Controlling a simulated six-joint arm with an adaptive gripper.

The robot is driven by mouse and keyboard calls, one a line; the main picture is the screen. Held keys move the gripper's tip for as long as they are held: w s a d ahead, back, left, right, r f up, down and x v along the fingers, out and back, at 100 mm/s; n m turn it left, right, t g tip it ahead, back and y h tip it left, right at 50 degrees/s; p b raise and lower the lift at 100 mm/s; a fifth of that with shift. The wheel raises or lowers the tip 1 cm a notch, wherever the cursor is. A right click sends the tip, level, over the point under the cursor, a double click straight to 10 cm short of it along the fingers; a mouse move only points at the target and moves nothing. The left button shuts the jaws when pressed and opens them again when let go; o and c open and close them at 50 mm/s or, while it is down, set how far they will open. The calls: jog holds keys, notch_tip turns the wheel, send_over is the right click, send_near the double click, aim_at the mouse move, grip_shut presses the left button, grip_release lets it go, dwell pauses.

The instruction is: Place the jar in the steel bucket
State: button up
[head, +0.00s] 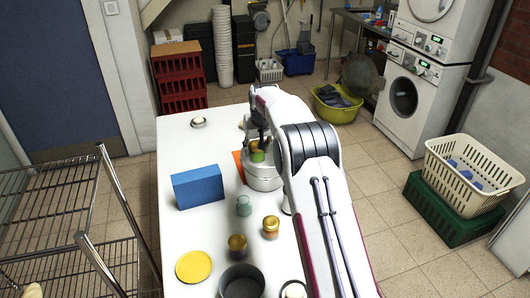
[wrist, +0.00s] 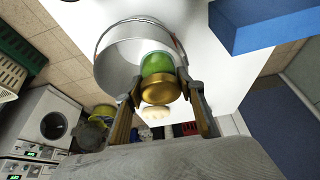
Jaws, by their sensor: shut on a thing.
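The jar (wrist: 157,64) is green with a gold lid. My gripper (wrist: 160,88) is shut on it around the lid, one finger on each side. In the head view the jar (head: 258,156) shows at the steel bucket (head: 263,183), with my gripper (head: 259,143) above it. The bucket is pale grey with a wire handle. In the wrist view the jar overlaps the mouth of the bucket (wrist: 112,66). I cannot tell how far the jar is below the rim. My arm hides the bucket's right side in the head view.
A blue box (head: 198,187) stands left of the bucket. Nearer are a greenish jar (head: 243,206), two gold-lidded jars (head: 270,226) (head: 237,244), a yellow plate (head: 194,267) and a dark pot (head: 242,284). An orange flat thing (head: 238,164) lies beside the bucket. The table's far left is mostly clear.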

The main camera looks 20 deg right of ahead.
aim_at(263, 156)
jog(key=w+d+f, duration=0.4)
jog(key=f, duration=0.4)
jog(key=shift+f, duration=0.2)
jog(key=shift+d+f, duration=0.1)
dwell(0.4)
jog(key=shift+f, duration=2.4)
jog(key=shift+f, duration=0.15)
jog(key=o, duration=1.3)
jog(key=shift+o, duration=0.2)
jog(key=shift+r, duration=0.2)
